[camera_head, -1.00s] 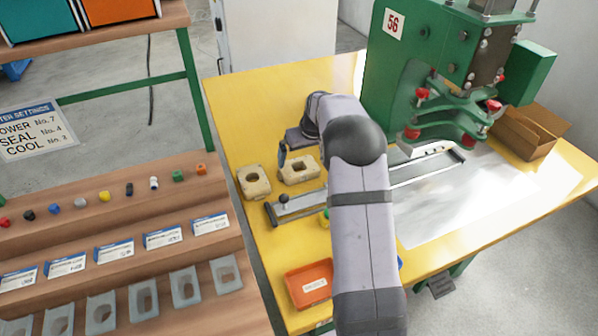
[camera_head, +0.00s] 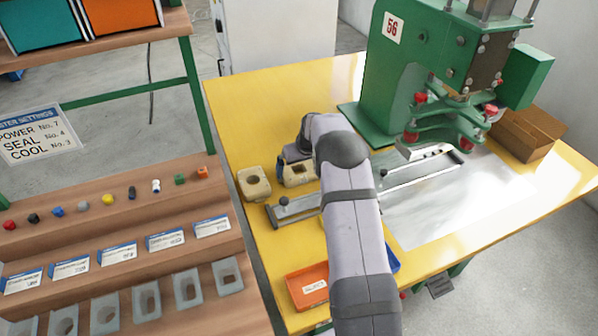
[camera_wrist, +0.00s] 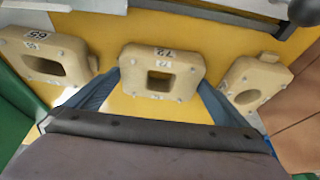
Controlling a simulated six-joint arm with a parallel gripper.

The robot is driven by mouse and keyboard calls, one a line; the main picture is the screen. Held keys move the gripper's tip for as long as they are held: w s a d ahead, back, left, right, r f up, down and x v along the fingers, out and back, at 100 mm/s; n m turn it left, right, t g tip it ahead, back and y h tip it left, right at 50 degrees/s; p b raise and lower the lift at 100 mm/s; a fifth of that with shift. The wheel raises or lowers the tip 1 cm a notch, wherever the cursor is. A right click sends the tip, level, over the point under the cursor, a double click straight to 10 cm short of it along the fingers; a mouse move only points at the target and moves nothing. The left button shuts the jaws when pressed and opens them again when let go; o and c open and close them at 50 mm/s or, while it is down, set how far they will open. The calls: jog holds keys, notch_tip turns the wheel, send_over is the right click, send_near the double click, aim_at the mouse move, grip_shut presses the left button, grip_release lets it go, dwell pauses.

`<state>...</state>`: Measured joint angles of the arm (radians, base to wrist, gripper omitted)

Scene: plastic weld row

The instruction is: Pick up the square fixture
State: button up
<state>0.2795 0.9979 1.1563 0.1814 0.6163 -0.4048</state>
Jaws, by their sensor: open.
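The square fixture is a beige block with a square hole, marked 72. In the wrist view the square fixture (camera_wrist: 190,76) is in the middle, between the blue fingers of my gripper (camera_wrist: 159,79). The fingers are open, one at each side of it; I cannot tell whether they touch it. In the head view the square fixture (camera_head: 299,183) lies on the yellow table, partly hidden by my gripper and wrist.
A round-holed fixture (camera_head: 254,194) sits just left; an oval-holed fixture marked 65 (camera_wrist: 72,48) lies on the other side. A metal rail (camera_head: 290,214) runs close in front. The green press (camera_head: 385,90) stands behind right. An orange tray (camera_head: 306,276) is near the front edge.

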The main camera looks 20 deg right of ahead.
jog(key=c, duration=0.9)
jog(key=shift+r, duration=0.1)
